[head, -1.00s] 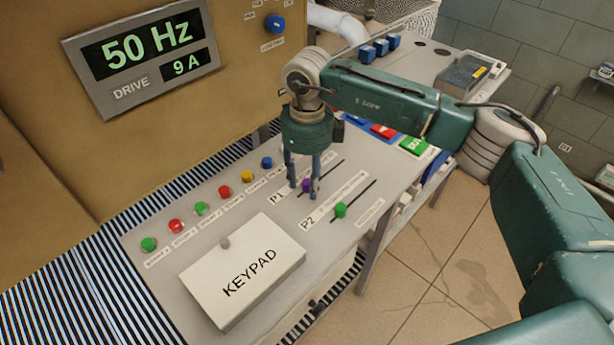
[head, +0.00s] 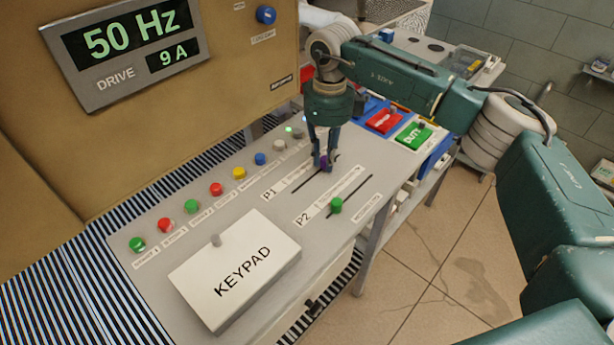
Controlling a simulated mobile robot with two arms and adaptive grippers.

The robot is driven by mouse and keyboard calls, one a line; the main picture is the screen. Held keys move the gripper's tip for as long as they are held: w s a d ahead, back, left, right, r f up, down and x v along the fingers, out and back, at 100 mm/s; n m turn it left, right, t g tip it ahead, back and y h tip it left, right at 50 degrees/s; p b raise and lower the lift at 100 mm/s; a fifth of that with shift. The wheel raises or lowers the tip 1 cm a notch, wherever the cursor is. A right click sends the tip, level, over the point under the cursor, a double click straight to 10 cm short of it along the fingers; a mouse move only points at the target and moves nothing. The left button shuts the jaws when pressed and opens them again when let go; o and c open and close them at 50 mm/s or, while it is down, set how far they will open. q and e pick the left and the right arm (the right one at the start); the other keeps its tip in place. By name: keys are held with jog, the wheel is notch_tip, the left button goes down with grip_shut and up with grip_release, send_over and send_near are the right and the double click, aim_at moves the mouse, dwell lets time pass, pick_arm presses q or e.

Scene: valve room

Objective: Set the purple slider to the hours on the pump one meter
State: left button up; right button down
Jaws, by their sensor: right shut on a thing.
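The purple slider knob (head: 323,161) sits on the P1 slot (head: 305,182) of the grey console, toward the slot's far right end. My right gripper (head: 323,166) points down and is shut on the knob, whose sides are partly hidden by the fingers. No pump one hours meter shows in this view. The drive display (head: 125,48) at upper left reads 50 Hz and 9 A. My left gripper is not in view.
A green slider knob (head: 336,205) stands on the P2 slot close to my right gripper. A keypad box (head: 236,268) lies at the front. Several coloured buttons (head: 192,206) line the console. Red (head: 385,120) and green (head: 414,136) labelled blocks stand behind.

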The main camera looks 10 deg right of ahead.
aim_at(337, 156)
jog(key=w+d, duration=0.1)
jog(key=d, duration=0.1)
jog(key=w+d, duration=0.1)
jog(key=shift+w+d+r, duration=0.1)
jog(key=shift+w+d, duration=0.3)
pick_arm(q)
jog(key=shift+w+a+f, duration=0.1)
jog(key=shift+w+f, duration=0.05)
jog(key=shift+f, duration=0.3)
pick_arm(e)
jog(key=shift+r, duration=0.1)
jog(key=shift+d, duration=0.1)
jog(key=c, duration=1.7)
grip_release()
jog(key=shift+w, duration=0.1)
jog(key=shift+o, duration=0.7)
notch_tip(337, 156, up, 12)
jog(key=shift+d+f, duration=0.1)
jog(key=shift+f, duration=0.1)
